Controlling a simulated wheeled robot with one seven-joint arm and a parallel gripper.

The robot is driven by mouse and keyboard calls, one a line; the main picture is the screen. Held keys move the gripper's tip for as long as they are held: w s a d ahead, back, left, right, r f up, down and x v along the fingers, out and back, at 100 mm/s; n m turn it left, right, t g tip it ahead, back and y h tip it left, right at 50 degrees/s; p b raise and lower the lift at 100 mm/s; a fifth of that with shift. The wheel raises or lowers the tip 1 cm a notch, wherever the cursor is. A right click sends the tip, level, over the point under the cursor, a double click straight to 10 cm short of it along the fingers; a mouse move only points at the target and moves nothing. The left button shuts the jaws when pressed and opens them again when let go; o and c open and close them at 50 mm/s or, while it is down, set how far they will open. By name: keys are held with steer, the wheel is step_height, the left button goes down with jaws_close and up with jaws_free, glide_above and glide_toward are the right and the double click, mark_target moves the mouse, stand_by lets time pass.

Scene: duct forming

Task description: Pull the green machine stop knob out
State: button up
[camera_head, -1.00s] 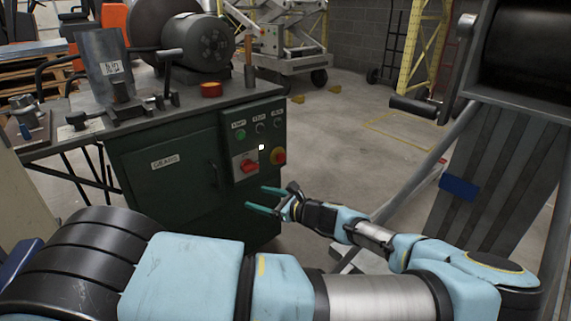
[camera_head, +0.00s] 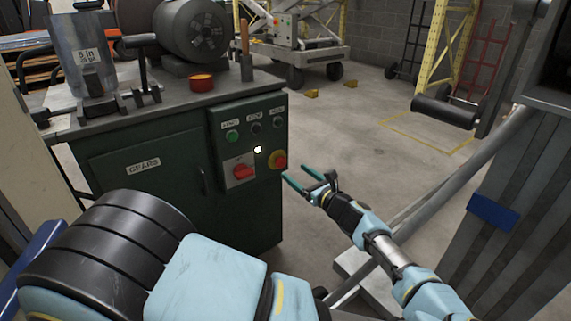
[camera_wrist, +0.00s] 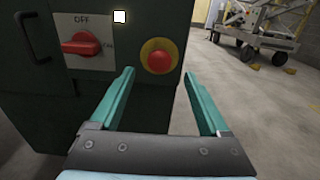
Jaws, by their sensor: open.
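The green machine (camera_head: 150,190) stands at the left with a control panel on its front. Its stop knob (camera_head: 279,160) is a red mushroom button on a yellow collar, at the panel's lower right. In the wrist view the knob (camera_wrist: 159,61) sits ahead, between the lines of my fingers and just beyond their tips. My gripper (camera_head: 294,173) has teal fingers, open and empty, just right of and below the knob in the head view. It also shows in the wrist view (camera_wrist: 158,76). The fingers appear apart from the knob.
A red rotary switch (camera_wrist: 81,44) on a grey plate sits left of the knob. Small green (camera_head: 232,135) and dark buttons are above. A door handle (camera_head: 203,180) is at the left. A grey slatted structure (camera_head: 500,240) stands right; open floor lies between.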

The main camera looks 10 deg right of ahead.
mark_target(283, 163)
steer(key=x, duration=0.7)
steer(key=shift+a, duration=0.1)
steer(key=shift+c, duration=0.4)
jaws_close()
stand_by(0.4)
